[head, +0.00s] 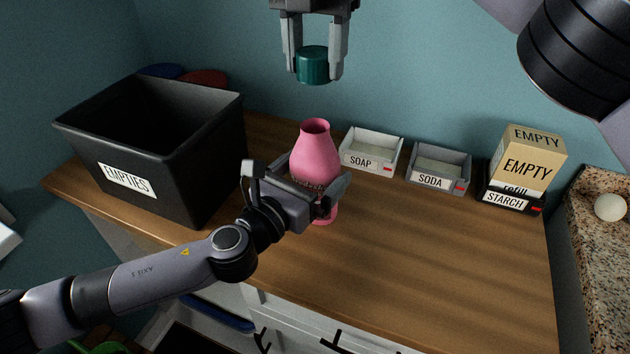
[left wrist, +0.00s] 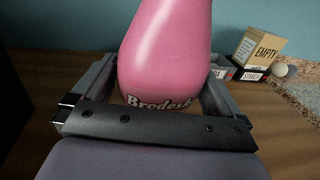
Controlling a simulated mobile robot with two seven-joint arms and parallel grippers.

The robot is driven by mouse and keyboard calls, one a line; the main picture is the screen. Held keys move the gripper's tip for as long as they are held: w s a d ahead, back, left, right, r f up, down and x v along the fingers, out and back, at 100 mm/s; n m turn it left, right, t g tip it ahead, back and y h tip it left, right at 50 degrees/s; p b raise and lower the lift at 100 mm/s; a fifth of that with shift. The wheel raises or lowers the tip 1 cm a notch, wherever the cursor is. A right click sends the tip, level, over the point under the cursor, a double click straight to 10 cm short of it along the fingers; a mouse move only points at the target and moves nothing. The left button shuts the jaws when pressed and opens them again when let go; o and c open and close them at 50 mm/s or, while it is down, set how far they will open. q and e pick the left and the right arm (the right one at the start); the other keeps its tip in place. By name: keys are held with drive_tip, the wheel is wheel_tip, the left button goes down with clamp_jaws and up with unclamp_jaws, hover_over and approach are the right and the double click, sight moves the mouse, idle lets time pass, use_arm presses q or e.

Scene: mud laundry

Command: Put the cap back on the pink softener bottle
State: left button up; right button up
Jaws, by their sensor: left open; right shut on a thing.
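The pink softener bottle (head: 315,148) stands upright on the wooden counter with its mouth open at the top. My left gripper (head: 318,180) is open, with its fingers on either side of the bottle's lower body. The left wrist view shows the bottle (left wrist: 168,50) between the two fingers, its label partly hidden by the gripper. My right gripper (head: 313,72) is shut on a dark green cap (head: 312,65) and holds it in the air above the bottle, clear of the mouth.
A black EMPTIES bin (head: 200,165) stands left of the bottle. SOAP (head: 358,162) and SODA (head: 432,182) trays sit to the right. A tan EMPTY box (head: 528,160) rests at the STARCH tray (head: 505,203). The front right of the counter (head: 440,260) is clear.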

sight(315, 108)
use_arm(q)
drive_tip(key=c, duration=1.2)
use_arm(e)
drive_tip(key=shift+f, duration=2.5)
drive_tip(key=shift+f, duration=0.15)
drive_tip(key=shift+f, duration=0.75)
drive_tip(key=shift+f, duration=0.6)
